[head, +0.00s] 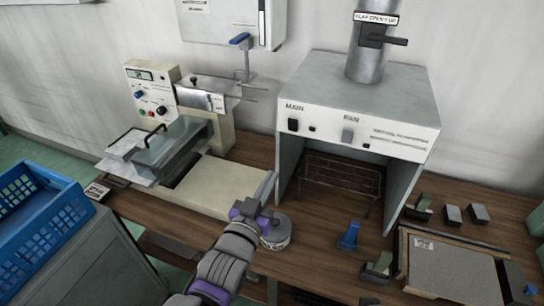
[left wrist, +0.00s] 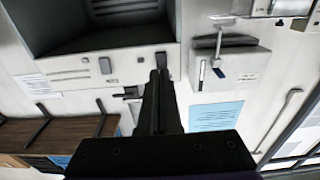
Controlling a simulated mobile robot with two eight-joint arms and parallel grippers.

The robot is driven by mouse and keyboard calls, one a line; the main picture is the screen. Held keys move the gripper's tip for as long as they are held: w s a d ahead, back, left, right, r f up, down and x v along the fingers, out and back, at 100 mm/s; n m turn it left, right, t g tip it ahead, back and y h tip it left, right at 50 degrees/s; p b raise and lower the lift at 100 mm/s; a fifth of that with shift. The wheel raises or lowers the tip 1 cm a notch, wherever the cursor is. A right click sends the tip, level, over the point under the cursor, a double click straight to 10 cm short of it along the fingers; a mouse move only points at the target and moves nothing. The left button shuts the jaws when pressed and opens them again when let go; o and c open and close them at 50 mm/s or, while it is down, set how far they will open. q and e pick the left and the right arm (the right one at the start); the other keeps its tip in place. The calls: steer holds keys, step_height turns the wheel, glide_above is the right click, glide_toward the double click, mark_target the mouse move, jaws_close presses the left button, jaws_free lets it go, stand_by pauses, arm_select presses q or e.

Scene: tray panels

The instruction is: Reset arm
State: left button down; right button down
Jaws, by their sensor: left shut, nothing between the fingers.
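My left gripper (head: 268,188) is raised over the bench in the middle of the head view, its arm coming up from the bottom edge. It is in front of the fume hood's left side. In the left wrist view its dark fingers (left wrist: 158,90) are together with nothing between them. My right gripper is in neither view.
A fume hood (head: 350,85) stands on the wooden bench (head: 310,240). A white machine (head: 150,100) with a tray is to its left, and a blue crate (head: 40,220) is at far left. A round grey object (head: 275,240) lies close to my left wrist. A framed panel (head: 450,270) is at right.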

arm_select(q)
steer(key=s+a+f+n+g+y+p, duration=0.2)
steer(key=s+a+f+g+y, duration=0.3)
steer(key=s+a+f+g, duration=0.7)
steer(key=s+a+f+n, duration=0.1)
steer(key=s+a+f, duration=0.2)
steer(key=s+f, duration=0.2)
steer(key=shift+s+f+n+y, duration=0.3)
steer(key=shift+s+f+y, duration=0.1)
steer(key=shift+s, duration=0.65)
